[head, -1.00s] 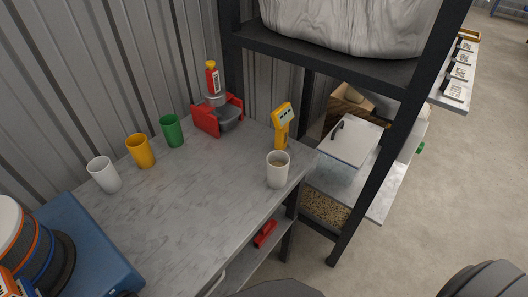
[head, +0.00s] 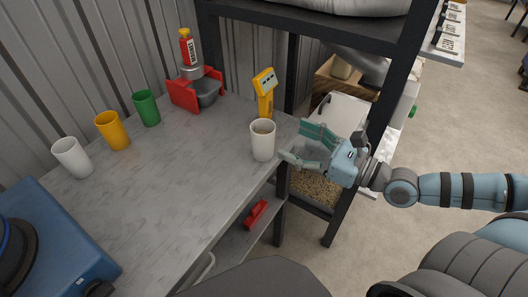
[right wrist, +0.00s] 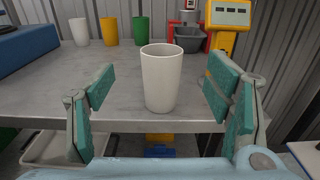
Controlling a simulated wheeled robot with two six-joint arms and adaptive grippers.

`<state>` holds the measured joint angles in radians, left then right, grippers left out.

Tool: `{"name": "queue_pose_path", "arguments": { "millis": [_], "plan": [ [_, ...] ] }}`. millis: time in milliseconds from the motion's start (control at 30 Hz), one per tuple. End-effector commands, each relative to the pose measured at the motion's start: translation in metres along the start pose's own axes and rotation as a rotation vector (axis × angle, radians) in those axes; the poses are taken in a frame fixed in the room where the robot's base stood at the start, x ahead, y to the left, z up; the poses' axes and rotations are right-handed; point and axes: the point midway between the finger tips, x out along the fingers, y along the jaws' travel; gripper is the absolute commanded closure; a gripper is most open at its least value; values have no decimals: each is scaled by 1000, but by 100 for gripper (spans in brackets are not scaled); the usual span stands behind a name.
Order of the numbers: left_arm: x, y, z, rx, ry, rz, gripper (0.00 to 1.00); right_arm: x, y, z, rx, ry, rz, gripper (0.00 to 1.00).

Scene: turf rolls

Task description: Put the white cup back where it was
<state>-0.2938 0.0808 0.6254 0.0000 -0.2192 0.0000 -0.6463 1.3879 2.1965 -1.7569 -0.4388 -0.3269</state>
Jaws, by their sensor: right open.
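A white cup (head: 263,141) stands upright near the right edge of the grey table, in front of a yellow handheld device; in the head view something brownish shows inside it. In the right wrist view this cup (right wrist: 161,80) stands ahead, between and beyond the open fingers. A second white cup (head: 72,158) stands at the left, in a row with a yellow cup (head: 113,131) and a green cup (head: 146,108). My right gripper (head: 298,147) is open and empty, just right of the near white cup, apart from it. My left gripper is not in view.
The yellow device (head: 265,92) stands close behind the near cup. A red holder with a grey bowl (head: 200,91) is at the back. A blue case (head: 55,245) lies at the left. A dark shelf post (head: 371,130) rises behind my right gripper. The table middle (head: 180,165) is clear.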

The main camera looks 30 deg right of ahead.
Motion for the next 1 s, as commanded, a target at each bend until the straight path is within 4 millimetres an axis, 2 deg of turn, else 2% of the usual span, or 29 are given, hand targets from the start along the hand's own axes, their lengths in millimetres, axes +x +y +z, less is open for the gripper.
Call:
{"name": "queue_pose_path", "arguments": {
  "millis": [33, 67, 133, 300, 467, 733, 967, 1000],
  "plan": [
    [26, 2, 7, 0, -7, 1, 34, 10, -2, -11, 1, -13, -5, 28],
    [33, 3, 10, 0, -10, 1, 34, 16, 0, -11, 2, -13, 2, 28],
    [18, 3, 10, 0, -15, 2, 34, 21, -4, 0, 4, -10, -14, 28],
    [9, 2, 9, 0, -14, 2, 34, 36, -3, 2, 3, -7, -8, 28],
    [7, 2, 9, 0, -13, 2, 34, 46, -1, 0, 6, -9, -1, 28],
    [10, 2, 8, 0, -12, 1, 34, 88, -3, -6, 6, -6, -1, 28],
    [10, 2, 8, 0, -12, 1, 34, 92, -2, -7, 4, 1, 0, 28],
    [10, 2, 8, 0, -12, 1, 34, 92, -2, -7, 4, 0, 0, 34]
  ]
}}
